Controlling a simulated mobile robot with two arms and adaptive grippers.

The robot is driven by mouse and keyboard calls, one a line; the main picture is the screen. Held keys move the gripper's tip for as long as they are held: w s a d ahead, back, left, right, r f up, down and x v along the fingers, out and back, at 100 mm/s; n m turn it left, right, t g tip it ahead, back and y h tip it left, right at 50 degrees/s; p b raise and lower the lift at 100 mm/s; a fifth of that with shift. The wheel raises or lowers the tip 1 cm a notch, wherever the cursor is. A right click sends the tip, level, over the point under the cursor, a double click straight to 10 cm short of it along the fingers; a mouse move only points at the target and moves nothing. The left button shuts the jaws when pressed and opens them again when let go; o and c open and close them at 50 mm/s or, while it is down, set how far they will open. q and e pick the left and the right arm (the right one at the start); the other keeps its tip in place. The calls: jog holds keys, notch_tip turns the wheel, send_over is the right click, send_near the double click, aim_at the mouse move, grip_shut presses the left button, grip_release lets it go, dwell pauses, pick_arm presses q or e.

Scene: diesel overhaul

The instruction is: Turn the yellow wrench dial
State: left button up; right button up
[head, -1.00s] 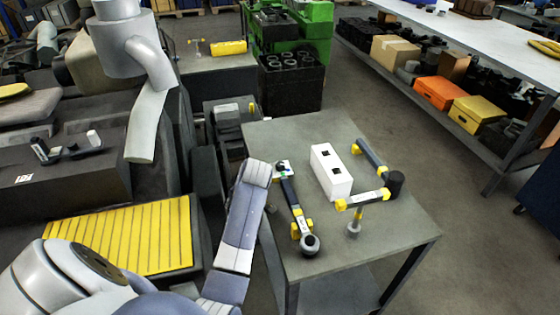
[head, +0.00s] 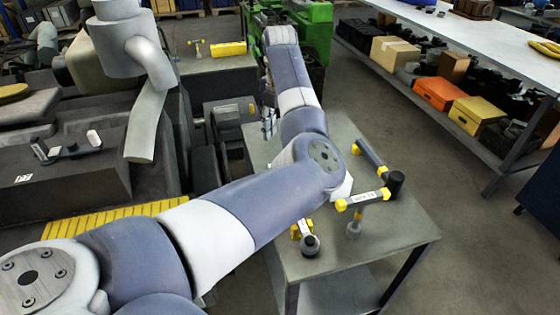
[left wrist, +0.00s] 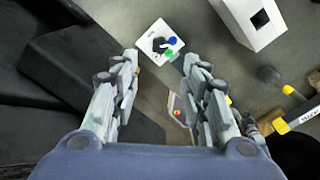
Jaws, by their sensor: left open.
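The dark wrench with yellow parts (head: 296,230) lies on the grey table (head: 400,225). In the head view my left arm hides most of it; its round grey head and yellow parts show below the arm. My left gripper (head: 268,124) is at the table's far left edge, partly hidden by its own arm. In the left wrist view the left gripper (left wrist: 160,60) is open and empty. A white square plate (left wrist: 160,43) with blue, green and black parts lies beyond its fingertips. My right gripper is not in view.
A yellow-ended bar tool (head: 362,199) and a hammer (head: 396,182) are on the table's right side. A white box (left wrist: 255,20) is beside the gripper, mostly hidden in the head view. The table's front right is clear. A shelved bench (head: 480,50) stands right.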

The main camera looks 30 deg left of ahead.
pick_arm(q)
notch_tip(320, 180, down, 11)
jog(key=shift+r+p, duration=0.15)
jog(key=shift+p, duration=0.9)
grip_shut()
